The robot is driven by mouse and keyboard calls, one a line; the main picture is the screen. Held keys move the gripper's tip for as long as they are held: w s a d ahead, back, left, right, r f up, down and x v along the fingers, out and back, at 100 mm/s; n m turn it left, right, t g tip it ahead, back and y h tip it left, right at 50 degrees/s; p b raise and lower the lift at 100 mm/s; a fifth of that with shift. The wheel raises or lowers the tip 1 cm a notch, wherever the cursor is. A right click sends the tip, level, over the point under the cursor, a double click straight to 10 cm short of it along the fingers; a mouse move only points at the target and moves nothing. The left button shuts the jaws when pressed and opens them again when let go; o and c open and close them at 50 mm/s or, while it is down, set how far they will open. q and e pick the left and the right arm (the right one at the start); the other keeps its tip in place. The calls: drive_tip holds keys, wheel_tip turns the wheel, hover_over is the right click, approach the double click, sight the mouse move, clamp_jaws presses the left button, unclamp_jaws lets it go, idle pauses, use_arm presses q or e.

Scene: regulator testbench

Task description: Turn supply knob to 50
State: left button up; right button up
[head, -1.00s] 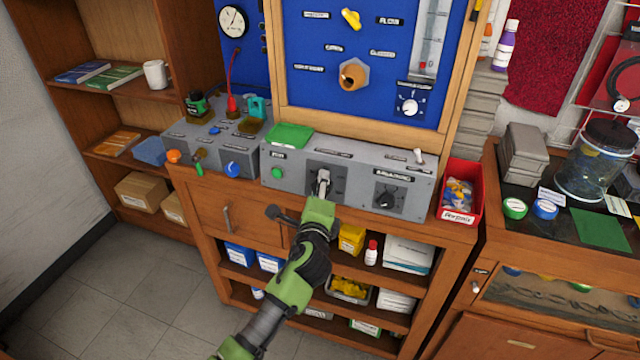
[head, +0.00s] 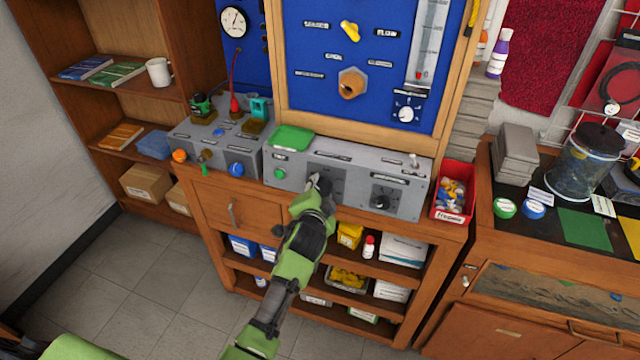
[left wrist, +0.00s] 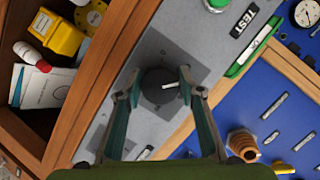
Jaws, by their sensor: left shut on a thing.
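A dark round knob (left wrist: 156,94) with a white pointer mark sits on a dark square plate (left wrist: 178,52) on the grey control box (head: 262,158). My left gripper (head: 317,182) is at this knob, and the left wrist view shows its two fingers (left wrist: 158,84) on either side of it, shut on it. In the head view the gripper and wrist hide most of the knob. A second black knob (head: 382,199) is on the box to the right, clear of the gripper. My right gripper is out of view.
A green button (head: 280,173) is left of the held knob, and a toggle switch (head: 414,160) stands at the box's right end. A red bin (head: 453,205) is beside the box. A blue panel (head: 310,100) with a gauge and fittings rises behind it.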

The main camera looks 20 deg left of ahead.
use_arm(q)
drive_tip(key=shift+f+n+h+p, duration=0.1)
drive_tip(key=shift+n+h+p, duration=0.2)
drive_tip(key=shift+n+p, duration=0.4)
drive_tip(key=o, duration=1.1)
drive_tip(key=v, duration=1.2)
drive_tip(key=shift+w, duration=0.1)
